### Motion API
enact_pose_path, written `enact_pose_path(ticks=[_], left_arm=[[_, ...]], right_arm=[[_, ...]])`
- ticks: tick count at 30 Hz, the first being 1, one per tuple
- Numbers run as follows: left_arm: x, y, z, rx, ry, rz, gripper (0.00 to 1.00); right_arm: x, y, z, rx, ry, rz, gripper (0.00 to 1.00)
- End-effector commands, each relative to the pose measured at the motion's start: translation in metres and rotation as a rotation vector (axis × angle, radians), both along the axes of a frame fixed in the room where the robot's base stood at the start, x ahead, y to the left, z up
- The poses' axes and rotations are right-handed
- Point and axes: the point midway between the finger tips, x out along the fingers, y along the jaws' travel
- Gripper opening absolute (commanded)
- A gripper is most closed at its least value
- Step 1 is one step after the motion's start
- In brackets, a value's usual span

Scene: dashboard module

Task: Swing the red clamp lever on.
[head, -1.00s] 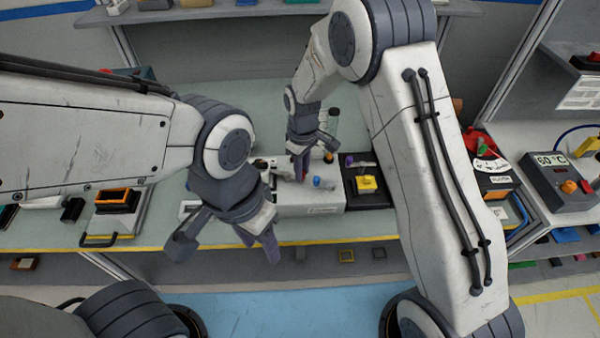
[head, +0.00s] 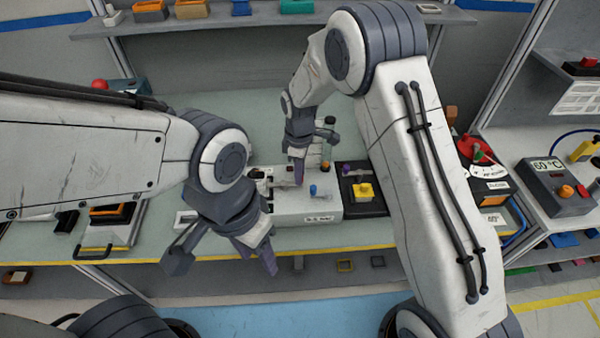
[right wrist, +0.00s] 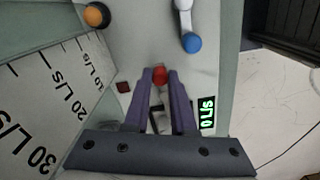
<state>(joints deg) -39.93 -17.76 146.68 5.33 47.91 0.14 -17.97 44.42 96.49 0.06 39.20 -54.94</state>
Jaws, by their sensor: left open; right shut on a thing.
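The red clamp lever's knob (right wrist: 160,75) shows in the right wrist view between the purple fingertips of my right gripper (right wrist: 160,78), which is shut on it. The lever's arm is hidden behind the fingers. In the head view my right gripper (head: 298,175) is over the light grey module (head: 312,211), and the red knob cannot be made out there. My left gripper (head: 222,262) is open and empty in front of the bench edge, left of the module.
A blue-knobbed lever (right wrist: 190,42) is close beside the red knob. An orange knob (right wrist: 96,14), a flow scale (right wrist: 45,105) and a display reading 0 L/s (right wrist: 207,112) are around it. A black unit with a yellow block (head: 363,190) stands right of the module.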

Motion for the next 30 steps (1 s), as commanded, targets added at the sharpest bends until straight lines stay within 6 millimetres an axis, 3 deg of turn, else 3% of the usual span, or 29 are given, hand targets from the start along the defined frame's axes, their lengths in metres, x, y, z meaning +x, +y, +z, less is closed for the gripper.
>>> enact_pose_path(ticks=[6,7,9,20,23,30], left_arm=[[0.000,0.000,0.000,0.000,0.000,0.000,0.50],[0.000,0.000,0.000,0.000,0.000,0.000,0.50],[0.000,0.000,0.000,0.000,0.000,0.000,0.50],[0.000,0.000,-0.001,0.000,0.000,0.000,0.50],[0.000,0.000,-0.005,0.000,0.000,0.000,0.50],[0.000,0.000,-0.018,0.000,0.000,-0.001,0.50]], right_arm=[[0.002,0.000,0.002,0.001,-0.008,0.002,0.00],[0.002,0.000,0.002,0.001,-0.008,0.002,0.28],[0.002,0.000,0.002,0.001,-0.008,0.001,0.54],[0.001,0.000,0.003,0.001,-0.004,0.000,0.54],[0.002,0.000,0.012,0.001,-0.007,0.000,0.54],[0.002,0.001,0.058,0.003,-0.011,0.000,0.54]])
